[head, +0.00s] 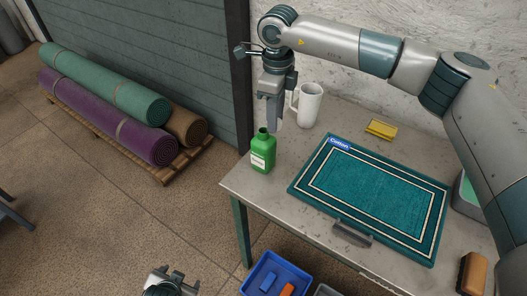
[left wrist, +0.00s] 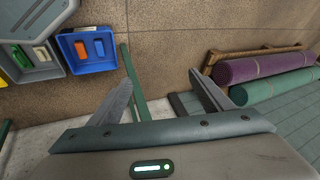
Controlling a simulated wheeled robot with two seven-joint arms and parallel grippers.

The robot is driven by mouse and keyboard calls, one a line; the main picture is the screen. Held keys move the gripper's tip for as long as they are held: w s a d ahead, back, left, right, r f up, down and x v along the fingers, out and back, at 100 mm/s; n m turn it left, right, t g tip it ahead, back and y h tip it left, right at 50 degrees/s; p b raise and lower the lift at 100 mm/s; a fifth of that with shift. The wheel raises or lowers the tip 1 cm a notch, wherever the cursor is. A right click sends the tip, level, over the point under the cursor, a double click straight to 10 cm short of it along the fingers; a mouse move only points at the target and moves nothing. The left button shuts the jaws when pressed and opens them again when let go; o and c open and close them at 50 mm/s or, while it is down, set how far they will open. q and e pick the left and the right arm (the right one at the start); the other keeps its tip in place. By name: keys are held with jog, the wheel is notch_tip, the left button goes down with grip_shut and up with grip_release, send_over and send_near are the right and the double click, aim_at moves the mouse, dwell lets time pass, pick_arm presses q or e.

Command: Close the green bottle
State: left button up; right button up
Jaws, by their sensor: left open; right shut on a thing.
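The green bottle (head: 263,155) with a white label stands upright near the left corner of the table. Its neck shows at the top with no clear cap on it. My right gripper (head: 275,126) points down just right of and behind the bottle's neck, close to it. Its fingers are together on a small object that I cannot make out; whether the fingers touch the bottle is unclear. My left gripper (left wrist: 160,92) is open and empty in the left wrist view, over the floor. It also shows at the bottom edge of the head view (head: 176,277).
A white mug (head: 308,104) stands behind the bottle. A teal rug (head: 375,190) lies on the table (head: 262,191), with a yellow item (head: 381,129) behind it and a brush (head: 471,272) at front right.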

jog(key=w+a+r+m, duration=0.1)
jog(key=w+a+m, duration=0.1)
jog(key=m, duration=0.1)
jog(key=shift+w+a+r+p, duration=0.1)
jog(key=shift+a+r+p, duration=0.05)
jog(key=shift+r+p, duration=0.2)
pick_arm(q)
jog(key=w+r+m+t+y, duration=0.1)
jog(key=w+r+m+t, duration=1.05)
jog(key=w+r, duration=0.7)
jog(key=m+g+h, duration=0.2)
jog(key=m+h, duration=1)
jog(key=m, duration=1.3)
send_near(264, 153)
jog(key=shift+t, duration=0.25)
jog(key=w+a+f, duration=0.2)
jog(key=f, duration=0.1)
jog(key=shift+w+a+f, duration=0.15)
jog(key=shift+f, duration=0.1)
jog(key=shift+d+f+m, duration=0.4)
jog(key=shift+d+m, duration=0.1)
jog(key=shift+m, duration=0.35)
pick_arm(e)
jog(key=shift+w+a+r+m, duration=0.3)
jog(key=shift+w+a+m, duration=0.1)
jog(key=shift+m, duration=0.3)
pick_arm(q)
jog(key=shift+x, duration=5.95)
pick_arm(e)
jog(key=shift+d, duration=0.1)
